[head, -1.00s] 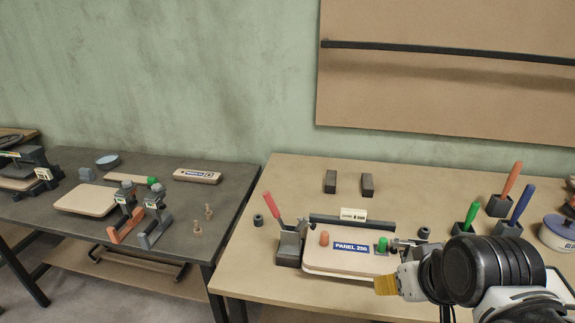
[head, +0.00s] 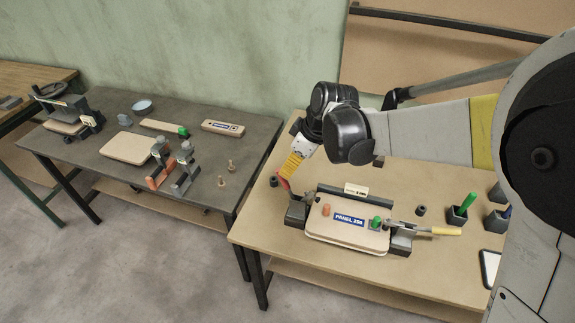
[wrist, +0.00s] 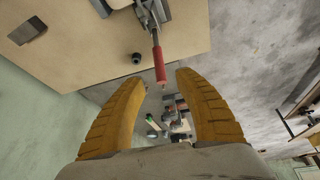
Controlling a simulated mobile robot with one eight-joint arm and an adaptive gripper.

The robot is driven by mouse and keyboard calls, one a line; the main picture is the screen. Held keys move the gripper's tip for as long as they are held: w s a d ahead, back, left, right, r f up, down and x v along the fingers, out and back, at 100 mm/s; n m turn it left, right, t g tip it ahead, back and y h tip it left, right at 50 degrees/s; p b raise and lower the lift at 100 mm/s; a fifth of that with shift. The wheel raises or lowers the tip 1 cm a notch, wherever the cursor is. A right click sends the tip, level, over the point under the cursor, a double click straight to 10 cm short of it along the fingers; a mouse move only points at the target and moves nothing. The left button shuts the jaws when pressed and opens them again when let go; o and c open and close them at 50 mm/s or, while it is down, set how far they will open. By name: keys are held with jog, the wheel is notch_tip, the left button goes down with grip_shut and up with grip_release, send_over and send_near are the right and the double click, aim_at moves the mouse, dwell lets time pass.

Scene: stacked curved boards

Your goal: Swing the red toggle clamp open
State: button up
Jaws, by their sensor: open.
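The red toggle clamp's handle (head: 284,184) sticks up from its dark base (head: 296,212) at the left end of the fixture; my gripper partly hides it in the head view. My gripper (head: 287,176) is open, its yellow fingers just above the handle. In the wrist view the red handle (wrist: 159,62) points in between the spread fingertips of my gripper (wrist: 158,80), with gaps on both sides. A cream board (head: 345,238) labelled "PANEL 25B" lies in the fixture. A second clamp with a yellow handle (head: 446,231) lies low at the right end.
An orange peg (head: 326,210) and a green peg (head: 376,222) stand on the board. A dark ring (head: 274,181) lies left of the red clamp. A dark bar (head: 342,195) runs behind the board. A grey table (head: 100,168) with parts stands to the left.

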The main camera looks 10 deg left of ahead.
aim_at(282, 179)
jog(key=b+x, duration=0.1)
jog(key=x, duration=0.8)
grip_shut()
